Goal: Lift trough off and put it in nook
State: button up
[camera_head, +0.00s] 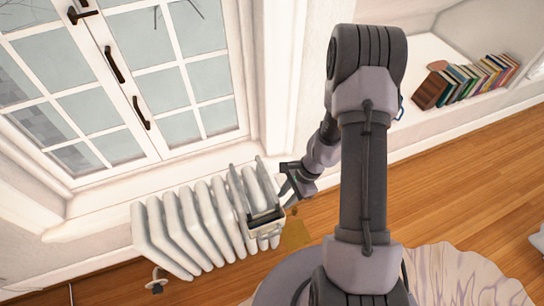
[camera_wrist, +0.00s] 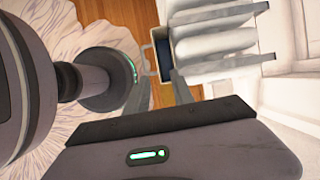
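The trough (camera_head: 266,226) is a narrow pale box with a dark inside, hung on the front of the white radiator (camera_head: 190,225) near its right end. It also shows in the wrist view (camera_wrist: 162,52), upright against the radiator's ribs, with a thin handle loop on its left side. My gripper (camera_head: 286,184) is just right of the trough in the head view and appears apart from it. In the wrist view its two fingers (camera_wrist: 157,92) are spread with nothing held between them, and the trough lies beyond their tips. The nook (camera_head: 425,58) is a white recess at the upper right.
A window (camera_head: 130,80) stands behind the radiator. A pale patterned rug (camera_head: 455,275) lies on the wooden floor (camera_head: 440,190).

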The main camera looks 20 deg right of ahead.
aim_at(269, 224)
jog(key=b+x, duration=0.2)
jog(key=x, duration=0.3)
jog(key=b+x, duration=0.3)
jog(key=x, duration=0.3)
jog(key=s+b+x, duration=0.1)
jog(key=b+x, duration=0.2)
jog(key=x, duration=0.3)
jog(key=shift+d+f, duration=0.1)
jog(key=shift+f, duration=0.05)
jog(key=shift+a+f, duration=0.25)
jog(key=shift+f, duration=0.15)
jog(key=shift+c, duration=0.2)
grip_shut()
jog(key=shift+r+p, duration=1.7)
jog(key=shift+r, duration=1.1)
